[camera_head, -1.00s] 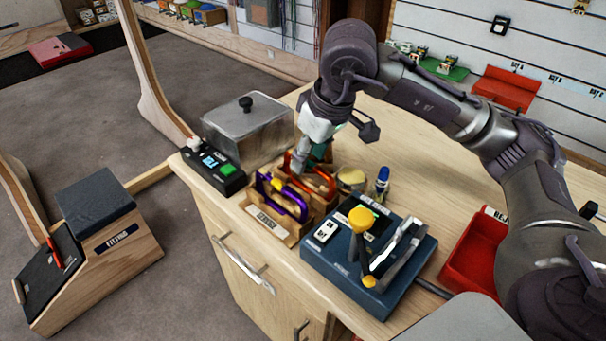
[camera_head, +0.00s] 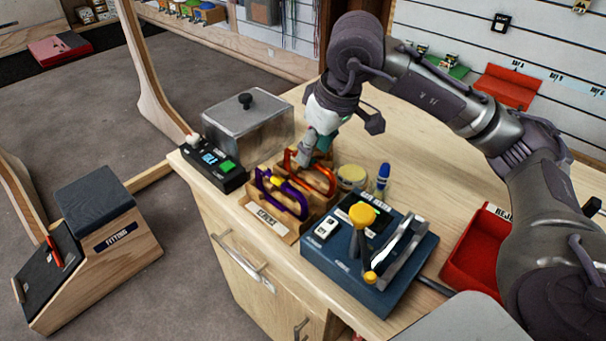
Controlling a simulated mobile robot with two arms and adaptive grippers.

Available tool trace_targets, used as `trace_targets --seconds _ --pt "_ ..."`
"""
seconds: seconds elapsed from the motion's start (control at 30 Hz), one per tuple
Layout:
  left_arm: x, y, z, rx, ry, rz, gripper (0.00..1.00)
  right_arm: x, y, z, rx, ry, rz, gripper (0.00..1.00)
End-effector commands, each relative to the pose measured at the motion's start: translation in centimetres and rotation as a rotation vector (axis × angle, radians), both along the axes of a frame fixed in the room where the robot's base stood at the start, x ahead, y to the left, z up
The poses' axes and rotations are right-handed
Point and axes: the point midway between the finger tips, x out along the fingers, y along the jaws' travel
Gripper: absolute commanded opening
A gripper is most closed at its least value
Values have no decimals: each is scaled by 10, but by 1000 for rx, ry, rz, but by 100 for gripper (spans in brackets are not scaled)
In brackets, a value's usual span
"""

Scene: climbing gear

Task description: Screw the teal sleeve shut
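A teal patch (camera_head: 326,140) shows just behind and right of my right gripper. It may be the teal sleeve, but it is mostly hidden and I cannot tell whether it is open or shut. My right gripper (camera_head: 303,158) points down at the back of a wooden rack (camera_head: 262,221), close to an orange carabiner (camera_head: 322,178). Its fingertips are small and partly hidden, so their opening and any contact are unclear. A purple carabiner (camera_head: 291,198) with a yellow sleeve (camera_head: 278,182) stands in the front of the rack. My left gripper is out of view.
A blue fixture (camera_head: 325,262) with a yellow knob (camera_head: 361,215) stands in front right. A black box with a green button (camera_head: 228,166) and a grey lidded bin (camera_head: 240,130) are left. A round tin (camera_head: 350,177), a blue-capped bottle (camera_head: 382,180) and a red tray (camera_head: 470,262) are right.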

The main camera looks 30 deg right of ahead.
Motion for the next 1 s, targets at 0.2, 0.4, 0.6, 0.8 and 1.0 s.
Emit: trace_targets --seconds 0.2,0.4,0.6,0.8,1.0 --pt "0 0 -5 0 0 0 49 0 0 -5 -2 -1 -2 46" --pt "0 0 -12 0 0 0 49 0 0 -13 -2 -1 -2 46" --pt "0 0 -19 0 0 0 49 0 0 -20 -2 -1 -2 46" --pt "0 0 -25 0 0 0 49 0 0 -27 -2 -1 -2 46" --pt "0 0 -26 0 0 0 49 0 0 -28 -2 -1 -2 46"
